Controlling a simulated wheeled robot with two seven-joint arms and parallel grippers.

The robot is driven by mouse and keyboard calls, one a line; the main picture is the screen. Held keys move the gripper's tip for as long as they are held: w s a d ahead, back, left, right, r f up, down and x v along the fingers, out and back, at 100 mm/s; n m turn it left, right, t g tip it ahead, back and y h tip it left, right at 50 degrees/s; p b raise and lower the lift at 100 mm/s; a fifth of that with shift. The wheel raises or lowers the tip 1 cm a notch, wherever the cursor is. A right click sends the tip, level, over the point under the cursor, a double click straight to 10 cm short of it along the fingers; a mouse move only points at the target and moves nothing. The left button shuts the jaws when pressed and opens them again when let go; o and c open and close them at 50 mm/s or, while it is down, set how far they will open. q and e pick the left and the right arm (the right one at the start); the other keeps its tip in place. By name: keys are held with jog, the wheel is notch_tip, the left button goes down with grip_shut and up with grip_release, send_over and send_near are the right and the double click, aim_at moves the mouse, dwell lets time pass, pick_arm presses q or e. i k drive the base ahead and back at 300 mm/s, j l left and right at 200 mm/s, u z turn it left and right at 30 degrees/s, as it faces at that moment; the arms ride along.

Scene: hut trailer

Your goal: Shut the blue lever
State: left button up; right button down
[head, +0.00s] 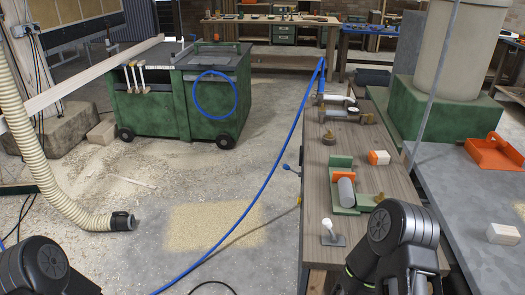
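A small blue lever (287,167) with a round knob sticks out from the left side of the wooden workbench (318,185), toward the open floor. It is small, and I cannot tell its exact position on its mount. My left arm shows only as a dark joint at the bottom left corner. My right arm shows as dark joints at the bottom, in front of the near end of the bench. Neither gripper is visible, and no part of my arms touches the lever.
A white-knobbed lever (327,228), a green fixture with a grey cylinder (346,191) and an orange-white block (379,158) are on the bench. A blue hose (262,192) runs along its left side. A green cart (180,95) stands back left. Sawdust-strewn floor (215,225) is mostly open.

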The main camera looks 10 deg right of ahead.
aim_at(285, 166)
jog(key=i+j, duration=0.15)
jog(key=i, duration=0.4)
jog(key=i+j, duration=0.15)
jog(key=i, duration=0.45)
jog(key=i+j+u, duration=0.1)
jog(key=i, duration=0.45)
